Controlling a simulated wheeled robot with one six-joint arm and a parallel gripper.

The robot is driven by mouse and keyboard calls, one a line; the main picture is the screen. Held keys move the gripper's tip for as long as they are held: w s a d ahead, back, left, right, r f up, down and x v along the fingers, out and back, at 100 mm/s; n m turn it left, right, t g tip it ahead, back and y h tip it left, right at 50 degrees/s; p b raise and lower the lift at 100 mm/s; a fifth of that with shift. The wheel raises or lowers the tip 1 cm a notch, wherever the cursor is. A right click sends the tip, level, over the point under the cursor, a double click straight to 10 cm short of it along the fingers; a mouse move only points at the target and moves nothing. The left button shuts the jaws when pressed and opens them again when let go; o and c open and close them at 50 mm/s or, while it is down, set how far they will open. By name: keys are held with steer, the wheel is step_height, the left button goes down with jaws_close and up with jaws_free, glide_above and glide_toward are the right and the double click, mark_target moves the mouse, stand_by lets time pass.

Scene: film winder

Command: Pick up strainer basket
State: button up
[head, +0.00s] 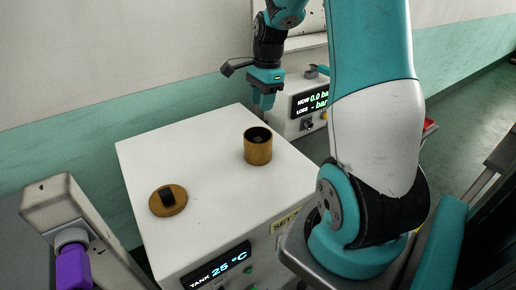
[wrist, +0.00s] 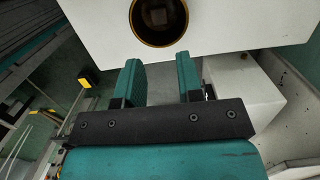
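A brown-gold cylindrical pot (head: 257,150) stands upright on top of the white box with the tank display. Its open top shows a dark inside, and in the wrist view the round opening (wrist: 158,18) has a paler squarish shape inside. I cannot tell for sure whether that shape is the strainer basket. My gripper (head: 266,100) hangs behind the pot, pointing down. In the wrist view my gripper (wrist: 160,82) has its two teal fingers wide apart with nothing between them. The pot lies beyond the fingertips, apart from them.
A round brown lid with a black knob (head: 168,199) lies on the white box (head: 205,165), left of the pot. A second box with a pressure display (head: 312,98) stands behind. A purple-handled thing (head: 73,265) is at the lower left. The box top is otherwise clear.

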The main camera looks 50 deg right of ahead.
glide_above(258, 139)
steer(key=f, duration=0.4)
steer(key=f+p, duration=0.1)
steer(key=f, duration=0.1)
steer(key=shift+d+f, duration=0.3)
steer(key=shift+a+f+p, duration=0.15)
steer(key=shift+f+p, duration=0.3)
steer(key=shift+f, duration=0.9)
steer(key=shift+a+f+p, duration=0.1)
steer(key=shift+f+p, duration=0.35)
steer(key=shift+f, duration=0.85)
steer(key=c, duration=0.6)
